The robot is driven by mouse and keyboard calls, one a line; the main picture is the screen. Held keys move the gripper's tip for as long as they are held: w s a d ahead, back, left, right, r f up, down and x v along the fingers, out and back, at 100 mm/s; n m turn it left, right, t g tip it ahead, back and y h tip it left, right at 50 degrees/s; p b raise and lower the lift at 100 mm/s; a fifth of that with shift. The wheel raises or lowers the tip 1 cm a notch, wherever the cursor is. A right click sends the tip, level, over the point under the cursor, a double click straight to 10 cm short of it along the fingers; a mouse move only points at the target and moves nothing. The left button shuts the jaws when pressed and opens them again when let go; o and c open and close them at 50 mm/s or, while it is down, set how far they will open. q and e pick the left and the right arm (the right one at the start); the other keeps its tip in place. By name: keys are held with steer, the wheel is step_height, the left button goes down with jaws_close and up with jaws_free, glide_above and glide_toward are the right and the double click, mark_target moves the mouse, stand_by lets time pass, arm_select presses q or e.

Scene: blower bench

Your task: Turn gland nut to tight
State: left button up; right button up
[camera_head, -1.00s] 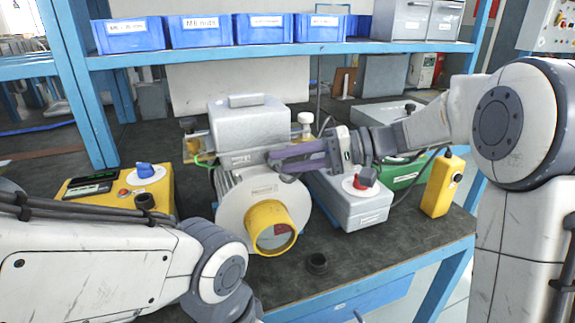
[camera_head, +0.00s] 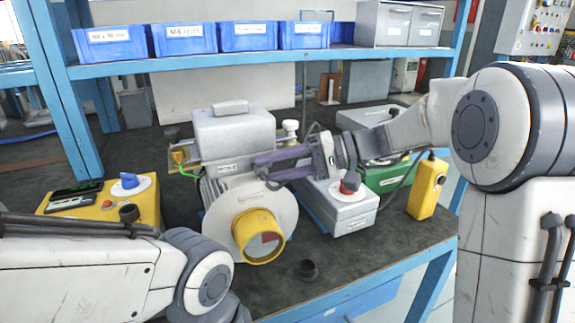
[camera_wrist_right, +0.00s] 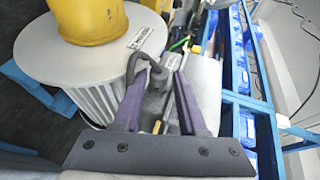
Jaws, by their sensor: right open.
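The blower (camera_head: 290,205) stands on the bench with its yellow outlet facing me and a grey terminal box (camera_head: 235,133) on top. My right gripper (camera_head: 258,168) is at the right side of the terminal box, its purple fingers apart and pointing left. In the right wrist view the open fingers (camera_wrist_right: 160,82) straddle a grey fitting with a dark looped cable (camera_wrist_right: 138,62), beside the blower's round face. I cannot make out the gland nut clearly; the fingers partly hide that spot. I cannot tell whether they touch anything. My left forearm is at lower left; its gripper is out of frame.
A yellow box with a blue knob (camera_head: 129,181) stands at left. A grey box with a red knob (camera_head: 350,183), a green case (camera_head: 388,178) and a yellow pendant (camera_head: 427,188) stand at right. Blue bins (camera_head: 184,39) line the shelf.

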steer(key=h+p, duration=0.2)
steer(key=p, duration=0.2)
steer(key=r+n+h+p, duration=0.1)
steer(key=h+p, duration=0.2)
steer(key=p, duration=0.1)
steer(key=a+r+n+t+h+p, duration=0.1)
steer(key=h+p, duration=0.2)
steer(key=p, duration=0.2)
steer(key=shift+s, duration=0.2)
steer(key=h+p, duration=0.1)
steer(key=p, duration=0.5)
steer(key=t+h+p, duration=0.1)
steer(key=h+p, duration=0.1)
steer(key=p, duration=0.4)
steer(key=n+h+p, duration=0.1)
steer(key=p, duration=0.6)
steer(key=shift+s+a+r+t+h, duration=0.15)
steer(key=shift+a+t+h, duration=0.15)
steer(key=shift+a+h, duration=0.1)
steer(key=p+v, duration=0.3)
steer(key=v, duration=0.7)
steer(key=s+d+r+n+g+b, duration=0.1)
steer(key=s+n+g, duration=0.1)
steer(key=s, duration=0.9)
steer(key=s+d+r+n+g+h+b, duration=0.1)
steer(key=s+n+g+b, duration=0.1)
steer(key=s, duration=0.9)
steer(key=shift+s+d+r, duration=0.25)
steer(key=shift+d+r, duration=0.1)
steer(key=shift+r, duration=0.05)
